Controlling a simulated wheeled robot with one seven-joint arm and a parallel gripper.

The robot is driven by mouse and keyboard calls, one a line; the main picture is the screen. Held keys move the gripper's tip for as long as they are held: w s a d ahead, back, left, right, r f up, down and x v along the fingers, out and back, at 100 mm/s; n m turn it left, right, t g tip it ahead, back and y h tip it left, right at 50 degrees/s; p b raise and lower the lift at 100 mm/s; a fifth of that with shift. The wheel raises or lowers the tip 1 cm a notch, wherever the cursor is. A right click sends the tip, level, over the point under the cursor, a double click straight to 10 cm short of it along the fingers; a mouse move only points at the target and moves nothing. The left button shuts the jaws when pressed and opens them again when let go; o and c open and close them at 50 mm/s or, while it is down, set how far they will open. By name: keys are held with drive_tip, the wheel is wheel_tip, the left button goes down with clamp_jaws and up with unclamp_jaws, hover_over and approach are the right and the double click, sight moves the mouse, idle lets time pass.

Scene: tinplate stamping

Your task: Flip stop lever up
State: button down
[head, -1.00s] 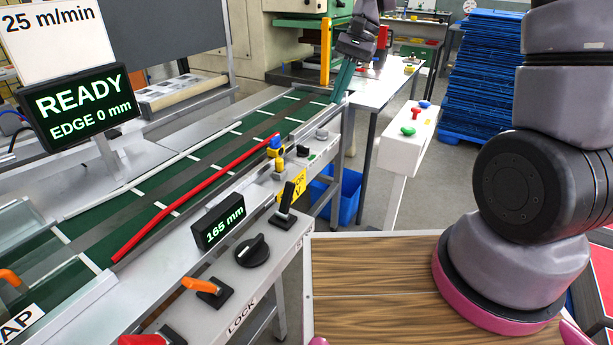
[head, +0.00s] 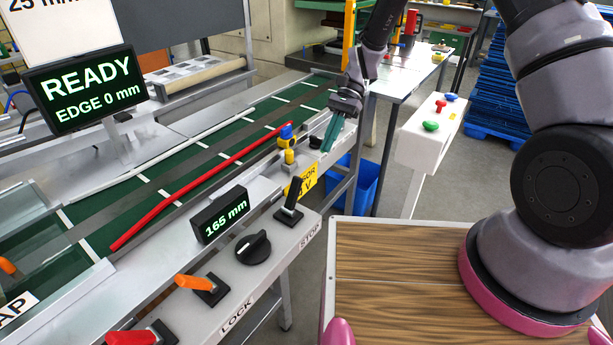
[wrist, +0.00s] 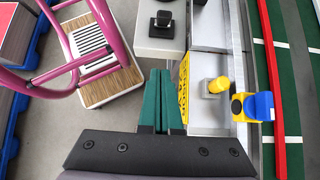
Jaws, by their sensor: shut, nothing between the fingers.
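The stop lever is a black handle on a square black base (head: 288,214), on the grey panel above the STOP label (head: 310,235). Its handle slants up and to the right in the head view. In the wrist view the stop lever (wrist: 163,20) shows at the top, ahead of the fingertips. My gripper (head: 326,150) has green fingers pointing down, shut and empty. It is beyond the lever, near the yellow sensor label, and apart from the lever. In the wrist view the fingertips (wrist: 161,72) are together.
A black knob (head: 253,247), an orange lock lever (head: 194,284) and a red handle (head: 130,337) line the same panel. A blue-and-yellow sensor (head: 287,138) stands beside the red rail (head: 200,182). A white button box (head: 430,138) and blue bin (head: 362,184) are to the right.

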approach(293, 196)
drive_tip(key=shift+s+a+f, duration=0.15)
drive_tip(key=shift+s+f, duration=0.05)
drive_tip(key=shift+f, duration=0.65)
drive_tip(key=shift+s+a+f, duration=0.15)
drive_tip(key=shift+s+f, duration=0.1)
drive_tip(key=shift+f, duration=0.65)
drive_tip(key=shift+s+a+f, duration=0.2)
drive_tip(key=shift+f, duration=0.65)
drive_tip(key=shift+r, duration=0.1)
drive_tip(key=shift+s+a+r+t, duration=0.15)
drive_tip(key=shift+t, duration=0.15)
